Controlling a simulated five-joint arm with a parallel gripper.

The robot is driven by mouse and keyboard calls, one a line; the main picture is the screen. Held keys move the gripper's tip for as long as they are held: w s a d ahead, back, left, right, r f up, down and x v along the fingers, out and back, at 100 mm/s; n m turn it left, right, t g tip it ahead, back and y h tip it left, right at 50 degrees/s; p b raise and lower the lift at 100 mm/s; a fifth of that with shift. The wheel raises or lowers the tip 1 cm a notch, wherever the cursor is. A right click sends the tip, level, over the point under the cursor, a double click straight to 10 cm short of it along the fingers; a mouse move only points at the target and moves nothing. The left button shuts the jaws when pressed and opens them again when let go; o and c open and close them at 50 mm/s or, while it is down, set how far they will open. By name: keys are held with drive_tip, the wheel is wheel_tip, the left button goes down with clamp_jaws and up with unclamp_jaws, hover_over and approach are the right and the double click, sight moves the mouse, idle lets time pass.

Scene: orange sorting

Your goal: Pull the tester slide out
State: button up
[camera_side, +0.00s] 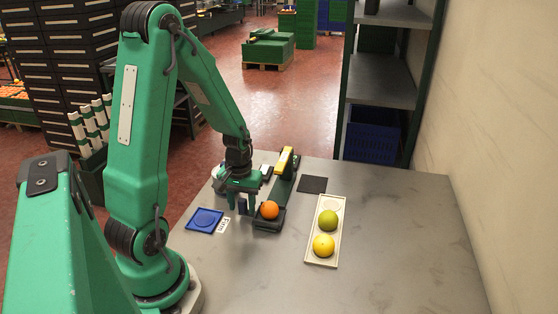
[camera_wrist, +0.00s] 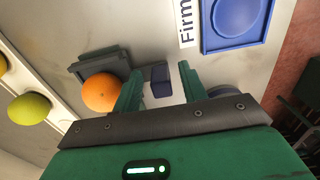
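The tester (camera_side: 285,172) is a dark green stand with a yellow top piece. Its dark slide (camera_side: 268,225) sticks out at the front with an orange fruit (camera_side: 269,210) on it. In the wrist view the orange fruit (camera_wrist: 101,92) lies against the slide's dark raised edge (camera_wrist: 100,62). My gripper (camera_side: 242,205) is low over the table, just left of the slide. In the wrist view my gripper (camera_wrist: 162,70) has its green fingers apart, with a small dark blue block (camera_wrist: 160,80) between them. Gaps show on both sides of the block. Whether it belongs to the slide is unclear.
A blue square pad (camera_side: 204,220) with a "Firm" label (camera_side: 224,225) lies left of my gripper. A pale tray (camera_side: 325,258) with a green fruit (camera_side: 328,220) and a yellow fruit (camera_side: 323,245) lies right. A dark mat (camera_side: 312,184) lies behind it. The right table area is clear.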

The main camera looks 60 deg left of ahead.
drive_tip(key=shift+a+r, duration=0.1)
drive_tip(key=shift+r, duration=0.05)
drive_tip(key=shift+w+r, duration=0.1)
drive_tip(key=shift+r, duration=3.65)
drive_tip(key=shift+r, duration=0.1)
drive_tip(key=s+d+r+m+t, duration=0.2)
drive_tip(key=d+r+m, duration=0.2)
drive_tip(key=d+r, duration=0.3)
drive_tip(key=s+d+r+m+t, duration=0.2)
drive_tip(key=d+r+m+t, duration=0.1)
drive_tip(key=d+r+m, duration=0.2)
drive_tip(key=d+r, duration=0.2)
drive_tip(key=d, duration=0.2)
drive_tip(key=shift+s+d+r+t, duration=0.25)
drive_tip(key=shift+t, duration=0.05)
